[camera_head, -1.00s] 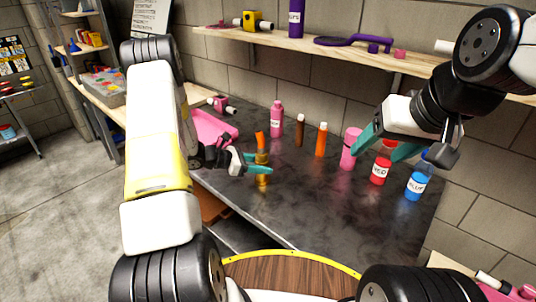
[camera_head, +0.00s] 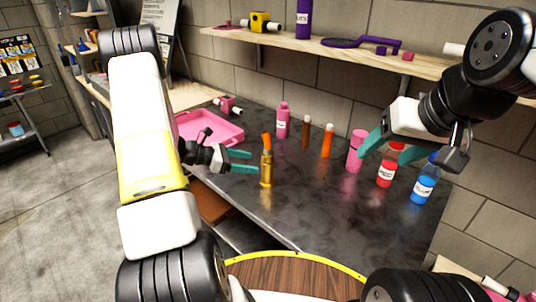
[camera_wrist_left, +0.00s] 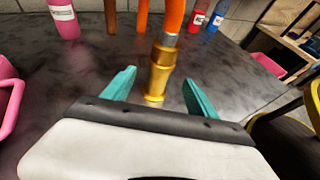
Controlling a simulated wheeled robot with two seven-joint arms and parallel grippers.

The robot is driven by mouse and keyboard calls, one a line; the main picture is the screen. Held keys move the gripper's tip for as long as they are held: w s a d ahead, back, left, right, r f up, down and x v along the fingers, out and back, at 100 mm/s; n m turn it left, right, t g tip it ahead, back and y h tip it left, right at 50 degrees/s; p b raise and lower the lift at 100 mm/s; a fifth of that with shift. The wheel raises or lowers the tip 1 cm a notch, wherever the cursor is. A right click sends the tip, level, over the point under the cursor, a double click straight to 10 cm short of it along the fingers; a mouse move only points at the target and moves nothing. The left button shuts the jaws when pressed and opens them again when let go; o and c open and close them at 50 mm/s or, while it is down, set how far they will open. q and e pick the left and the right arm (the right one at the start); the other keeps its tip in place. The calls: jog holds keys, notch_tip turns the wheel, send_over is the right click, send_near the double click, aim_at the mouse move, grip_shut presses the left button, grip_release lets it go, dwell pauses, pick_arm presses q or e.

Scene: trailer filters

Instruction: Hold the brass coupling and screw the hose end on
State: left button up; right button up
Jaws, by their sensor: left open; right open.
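The brass coupling (camera_head: 266,172) stands upright on the dark table, with the orange hose end (camera_head: 266,142) on its top. In the left wrist view the brass coupling (camera_wrist_left: 160,72) stands ahead of and between the fingertips, and the orange hose end (camera_wrist_left: 174,16) rises from it with a grey metal collar. My left gripper (camera_head: 250,161) is open, its teal fingers pointing at the coupling from the left, apart from it. My right gripper (camera_head: 384,150) is open and empty in the air at the right, in front of the bottles.
A pink tray (camera_head: 225,132) lies behind my left gripper. A pink bottle (camera_head: 283,120), brown and orange tubes, a pink cylinder (camera_head: 355,152), a red bottle (camera_head: 386,168) and a blue bottle (camera_head: 424,183) stand along the back. The table's front right is clear.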

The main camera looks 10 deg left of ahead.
pick_arm(q)
jog(key=v, duration=0.4)
dwell(0.3)
jog(key=s+d+r+m+g+y, duration=0.1)
jog(key=s+d+r+m+g, duration=0.1)
jog(key=s+d+r+m, duration=0.4)
jog(key=s+d+r+m+g+y, duration=0.2)
jog(key=s+r+m, duration=0.15)
jog(key=r, duration=0.45)
jog(key=s+r+m+t+y, duration=0.2)
jog(key=s+r+m+y, duration=0.1)
jog(key=s+r+m, duration=0.2)
jog(key=s+r+m+t+y, duration=0.2)
jog(key=s+r+m, duration=0.3)
jog(key=s+m, duration=0.4)
jog(key=shift+s+d+r+y, duration=0.25)
jog(key=shift+s+r+y, duration=0.1)
jog(key=shift+s+y, duration=0.5)
